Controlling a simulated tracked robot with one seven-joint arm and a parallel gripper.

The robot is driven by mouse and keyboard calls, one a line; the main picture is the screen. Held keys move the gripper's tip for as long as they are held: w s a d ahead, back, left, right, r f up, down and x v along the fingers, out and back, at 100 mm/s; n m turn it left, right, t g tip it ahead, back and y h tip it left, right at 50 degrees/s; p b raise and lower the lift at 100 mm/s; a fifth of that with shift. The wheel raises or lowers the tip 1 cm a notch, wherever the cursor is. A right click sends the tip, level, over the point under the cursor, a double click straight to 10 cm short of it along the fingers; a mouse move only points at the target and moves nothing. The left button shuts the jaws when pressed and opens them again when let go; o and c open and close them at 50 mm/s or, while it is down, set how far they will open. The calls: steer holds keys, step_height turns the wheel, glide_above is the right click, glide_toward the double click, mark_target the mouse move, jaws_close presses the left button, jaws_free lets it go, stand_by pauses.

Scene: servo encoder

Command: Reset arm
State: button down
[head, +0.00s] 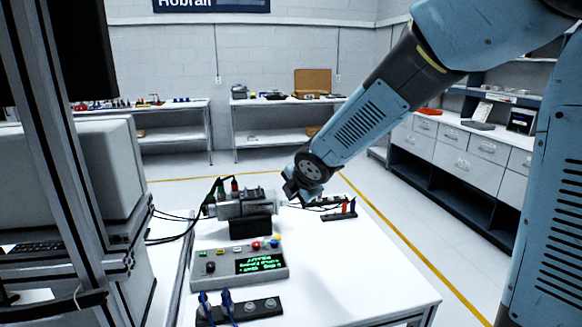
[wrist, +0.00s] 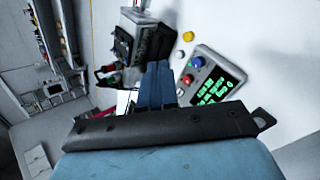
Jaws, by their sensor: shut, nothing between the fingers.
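My arm reaches down from the upper right in the head view, and my gripper (head: 291,192) is above the table behind the servo unit's right end. In the wrist view my gripper's blue fingers (wrist: 157,84) are together with nothing between them. The grey servo unit (head: 230,209) sits on a black stand (head: 250,228); it also shows in the wrist view (wrist: 130,42). The grey control box (head: 215,280), with coloured buttons and a green-lettered display (head: 261,263), stands in front of it. In the wrist view the box (wrist: 205,62) is right of my fingers.
A black strip with blue connectors (head: 262,309) lies at the table's front. Another strip (head: 335,217) with an orange piece lies right of my gripper. Dark cables run off the table's left side. The table's right part (head: 350,265) is clear. Shelves stand behind.

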steer(key=s+d+r+m+h, duration=0.2)
steer(key=s+d+r+m, duration=0.25)
steer(key=d+m, duration=0.35)
steer(key=s+d+r+m+h, duration=0.25)
steer(key=s+d+m, duration=0.35)
steer(key=d, duration=0.4)
steer(key=s+d+r+m+g, duration=0.1)
steer(key=s+d+m, duration=0.2)
steer(key=s+m, duration=0.3)
steer(key=s+d+m+g+y, duration=0.1)
steer(key=s+d+m, duration=0.2)
steer(key=s+m, duration=0.3)
steer(key=s, duration=0.3)
steer(key=shift+s+r+m+g, duration=0.3)
steer(key=shift+r, duration=0.05)
steer(key=shift+a, duration=0.15)
